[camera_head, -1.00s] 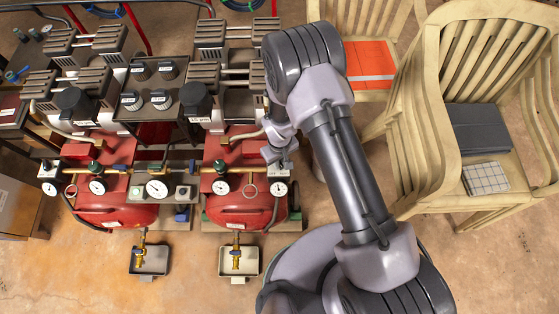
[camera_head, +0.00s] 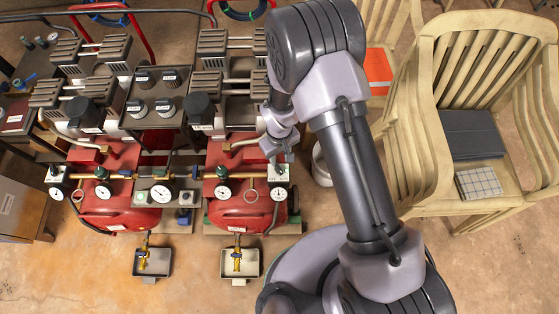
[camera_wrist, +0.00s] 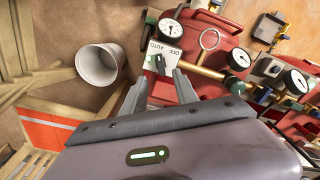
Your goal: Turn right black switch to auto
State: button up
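The right switch box (camera_head: 279,175) is a small pale plate at the right end of the pipe row on the right red compressor tank. In the wrist view its face (camera_wrist: 163,52) reads OFF and AUTO, and a small dark switch (camera_wrist: 160,64) sits at its lower part. Which word the switch points to I cannot tell. My gripper (camera_head: 277,158) is just above the box in the head view. In the wrist view my gripper (camera_wrist: 160,76) is open, with its two fingers apart and the switch near the gap between the tips. Whether they touch it I cannot tell.
Pressure gauges (camera_head: 279,194) and a brass pipe sit close to the box. The red tank (camera_head: 238,212) lies below. A white bucket (camera_head: 321,168) stands to the right on the floor, beside wooden chairs (camera_head: 430,150). Two small trays (camera_head: 239,263) with brass valves are in front.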

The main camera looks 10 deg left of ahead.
notch_tip(320, 180, up, 8)
jog(key=p, duration=0.1)
jog(key=shift+f+p, duration=0.2)
jog(key=shift+p, duration=0.15)
jog(key=d+r+m+t, duration=0.15)
jog(key=d+r, duration=0.25)
jog(key=r, duration=0.4)
jog(key=w+d+r+m+y, duration=0.1)
jog(key=d+r+m, duration=0.2)
jog(key=r, duration=0.5)
jog(key=d+r+m+t, duration=0.15)
jog(key=d+r, duration=0.25)
jog(key=r, duration=0.5)
jog(key=s+d+r+m+t, duration=0.1)
jog(key=s+d+r+m, duration=0.2)
jog(key=s+d+r, duration=0.1)
jog(key=s+d+r+m+t+y, duration=0.1)
jog(key=s+d+r+m, duration=0.3)
jog(key=s, duration=0.5)
notch_tip(320, 180, up, 3)
jog(key=shift+s+f+t+b, duration=0.1)
jog(key=shift+s+t+b, duration=0.15)
jog(key=shift+t+b, duration=0.15)
